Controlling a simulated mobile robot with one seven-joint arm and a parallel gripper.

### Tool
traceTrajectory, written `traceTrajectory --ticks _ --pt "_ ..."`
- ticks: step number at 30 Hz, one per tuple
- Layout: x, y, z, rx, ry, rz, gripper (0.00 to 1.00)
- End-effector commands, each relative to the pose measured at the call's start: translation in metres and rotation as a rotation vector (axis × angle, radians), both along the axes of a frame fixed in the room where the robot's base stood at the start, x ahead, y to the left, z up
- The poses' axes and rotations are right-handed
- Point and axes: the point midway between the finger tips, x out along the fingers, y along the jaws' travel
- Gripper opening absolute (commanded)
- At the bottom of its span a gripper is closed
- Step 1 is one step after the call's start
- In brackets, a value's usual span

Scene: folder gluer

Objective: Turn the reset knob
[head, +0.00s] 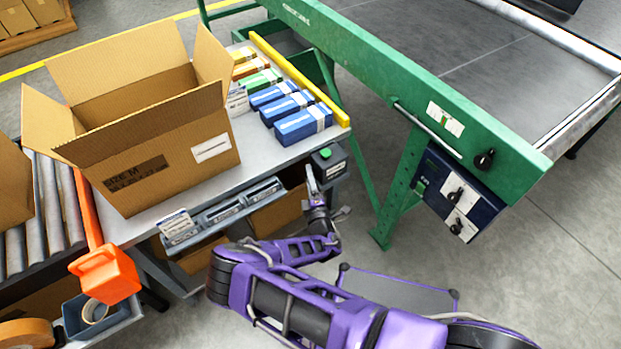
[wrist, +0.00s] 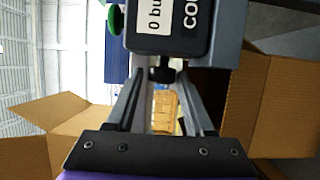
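A small dark counter box (head: 329,163) with a green button on top is fixed at the near right corner of the packing table. In the wrist view the box (wrist: 200,60) fills the top middle, turned sideways, with a white label and the green button at its left. A short black knob (wrist: 162,74) sticks out of the box; no "reset" wording is legible. My gripper (head: 314,180) is right at the box. In the wrist view my gripper (wrist: 162,78) has its fingertips on either side of the knob, apart and holding nothing visibly. The knob is hidden in the head view.
An open cardboard box (head: 160,150) and several blue cartons (head: 303,124) stand on the table. Grey bins (head: 222,212) hang along its front edge. A green machine (head: 420,100) with a black knob (head: 484,158) and a switch panel (head: 458,200) stands at right. The floor between is clear.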

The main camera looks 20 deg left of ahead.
Motion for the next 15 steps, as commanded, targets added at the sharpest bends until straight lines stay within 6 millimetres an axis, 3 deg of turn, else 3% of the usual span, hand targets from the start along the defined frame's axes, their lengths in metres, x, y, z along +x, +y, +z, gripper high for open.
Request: traceTrajectory --ticks 8,15 --pt "-0.009 -0.007 -0.001 -0.003 0.003 -0.005 0.53" --pt "-0.053 -0.029 -0.001 -0.004 0.004 -0.004 0.53"
